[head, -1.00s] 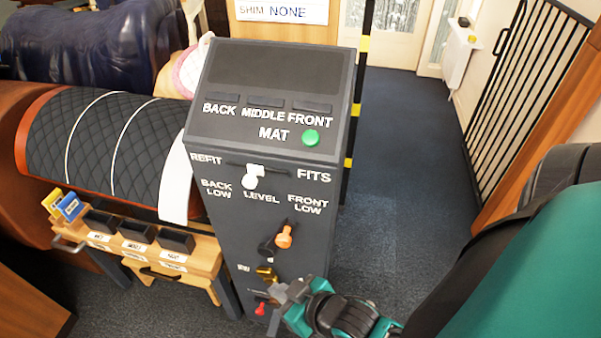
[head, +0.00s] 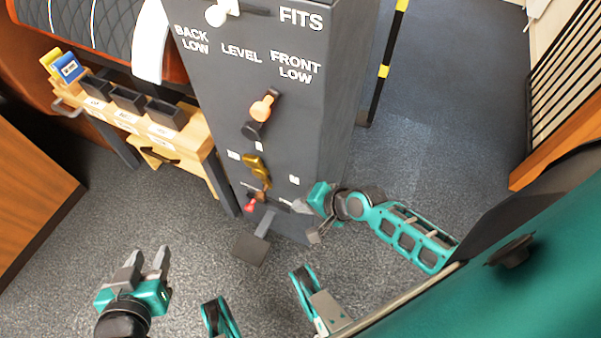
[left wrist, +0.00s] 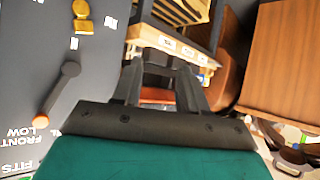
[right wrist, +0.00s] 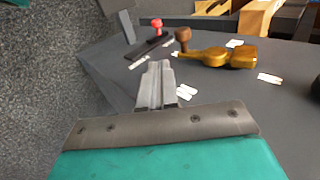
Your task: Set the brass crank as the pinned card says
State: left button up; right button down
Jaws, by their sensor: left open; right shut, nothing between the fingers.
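The brass crank (head: 255,166) is on the front of the dark cabinet (head: 330,75). Its brown knob (head: 262,195) hangs toward the bottom in the head view. White labels sit around it, too small to read. In the right wrist view the brass crank (right wrist: 220,57) and its brown knob (right wrist: 183,37) lie beyond my fingertips. My right gripper (head: 303,208) is shut and empty, right of the crank and apart from it; it also shows in the right wrist view (right wrist: 156,70). My left gripper (head: 143,262) is open and empty, low at left. The pinned card is out of view.
A red-knobbed lever (head: 250,206) sits just below the crank, with a dark pedal (head: 251,248) under it. An orange-knobbed lever (head: 263,106) is above. A wooden bench with black bins (head: 166,113) stands left. Open carpet (head: 70,230) surrounds my left gripper.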

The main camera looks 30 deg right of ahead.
jog(key=w+a+f+b, duration=0.3)
jog(key=w+a+f, duration=0.1)
jog(key=w+f, duration=0.1)
jog(key=shift+w+a+b, duration=0.35)
jog(key=shift+w+a, duration=0.05)
jog(key=shift+w, duration=0.5)
jog(key=shift+x, duration=0.95)
jog(key=shift+s+d+f, duration=0.1)
jog(key=shift+s, duration=0.15)
